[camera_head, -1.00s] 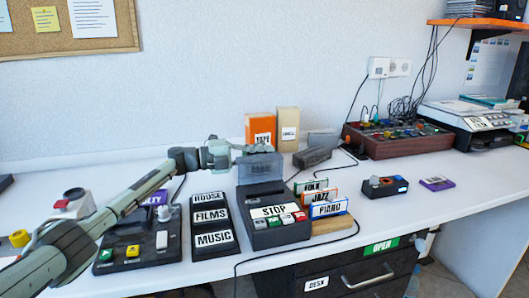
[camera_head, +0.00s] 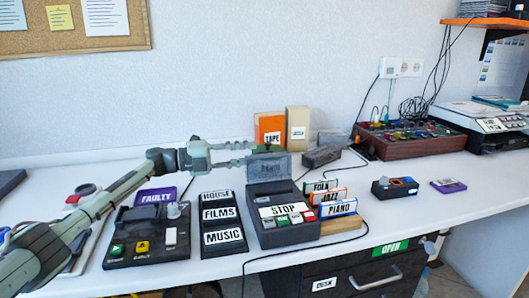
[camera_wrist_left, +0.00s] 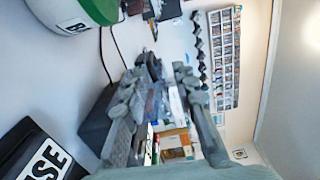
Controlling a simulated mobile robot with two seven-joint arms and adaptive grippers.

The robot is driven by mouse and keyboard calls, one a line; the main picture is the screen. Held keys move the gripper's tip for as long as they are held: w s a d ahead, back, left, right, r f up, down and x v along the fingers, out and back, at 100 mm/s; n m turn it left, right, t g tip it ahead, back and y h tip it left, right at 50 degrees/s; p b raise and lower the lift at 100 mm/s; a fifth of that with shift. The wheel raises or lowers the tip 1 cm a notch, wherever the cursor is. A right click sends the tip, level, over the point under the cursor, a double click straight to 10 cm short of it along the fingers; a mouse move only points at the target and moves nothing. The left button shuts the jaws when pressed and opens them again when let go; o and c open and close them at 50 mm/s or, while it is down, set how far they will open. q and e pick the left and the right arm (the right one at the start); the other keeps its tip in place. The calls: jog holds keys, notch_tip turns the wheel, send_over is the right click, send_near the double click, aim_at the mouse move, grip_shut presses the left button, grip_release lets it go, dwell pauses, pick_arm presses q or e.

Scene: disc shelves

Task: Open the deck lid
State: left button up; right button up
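The deck (camera_head: 285,234) is a dark box with a STOP label and a row of coloured buttons, standing on the desk. Its grey see-through lid (camera_head: 268,168) stands raised, nearly upright, at the deck's back edge. My left gripper (camera_head: 256,153) reaches in from the left at the height of the lid's top edge. Its two fingers are spread apart. Whether a finger touches the lid is unclear. In the left wrist view the spread fingers (camera_wrist_left: 160,66) have greyish, partly see-through shapes between them, hard to make out. My right gripper is not in view.
Orange TAPE box (camera_head: 270,129) and beige box (camera_head: 298,128) stand behind the lid. A label board (camera_head: 222,222) and a control box (camera_head: 147,240) lie left of the deck. FOLK, JAZZ and PIANO cassettes (camera_head: 338,208) stand at its right. The desk's right part has free room.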

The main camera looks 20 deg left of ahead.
pick_arm(q)
jog(key=v, duration=0.4)
jog(key=shift+a, duration=0.1)
